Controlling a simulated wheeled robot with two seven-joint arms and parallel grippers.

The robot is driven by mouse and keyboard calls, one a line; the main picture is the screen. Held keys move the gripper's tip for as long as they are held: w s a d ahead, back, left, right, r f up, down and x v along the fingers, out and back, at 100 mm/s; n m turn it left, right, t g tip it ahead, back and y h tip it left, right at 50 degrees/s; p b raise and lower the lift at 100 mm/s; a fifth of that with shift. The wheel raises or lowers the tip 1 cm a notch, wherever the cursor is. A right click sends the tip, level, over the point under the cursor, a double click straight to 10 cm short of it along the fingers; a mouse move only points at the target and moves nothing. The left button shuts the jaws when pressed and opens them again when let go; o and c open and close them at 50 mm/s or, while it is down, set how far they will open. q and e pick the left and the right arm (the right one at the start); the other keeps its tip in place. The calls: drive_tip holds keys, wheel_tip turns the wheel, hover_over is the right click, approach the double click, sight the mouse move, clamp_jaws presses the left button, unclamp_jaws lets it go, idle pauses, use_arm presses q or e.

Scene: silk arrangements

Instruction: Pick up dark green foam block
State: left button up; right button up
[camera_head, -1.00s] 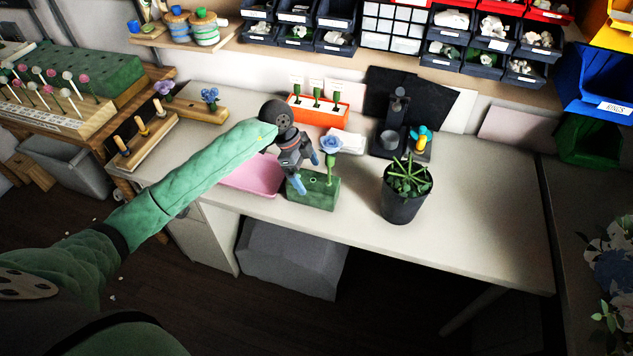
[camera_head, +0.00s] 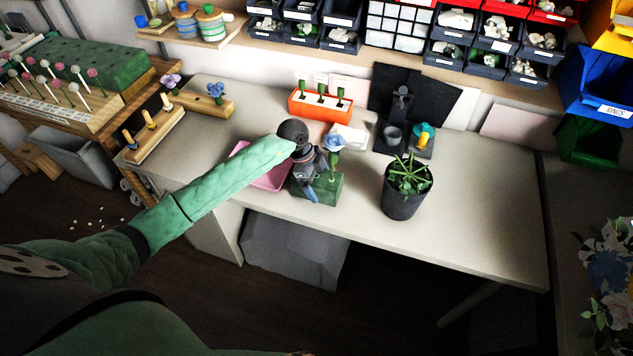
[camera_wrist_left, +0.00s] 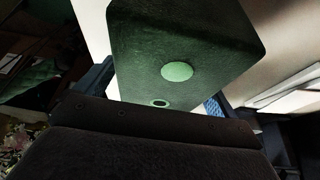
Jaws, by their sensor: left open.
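The dark green foam block (camera_head: 327,188) stands near the front edge of the white table. A blue flower (camera_head: 334,144) on a green stem rises at the block. My left gripper (camera_head: 317,180) is open at the block and partly covers its left side. In the left wrist view the block (camera_wrist_left: 205,30) reaches between my open left gripper's (camera_wrist_left: 155,95) blue fingers. Its face shows a pale green disc and a small ringed hole. I cannot tell whether the fingers touch it. My right gripper is not in view.
A pink tray (camera_head: 240,150) lies left of the block, partly behind my arm. A dark potted plant (camera_head: 405,199) stands to the right. Behind are an orange rack (camera_head: 320,109) and a black stand (camera_head: 402,134). The table's right part is clear.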

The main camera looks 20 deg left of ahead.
use_arm(q)
drive_tip(key=shift+f, duration=0.2)
drive_tip(key=c, duration=1.1)
drive_tip(key=shift+r, duration=0.1)
drive_tip(key=shift+c, duration=0.2)
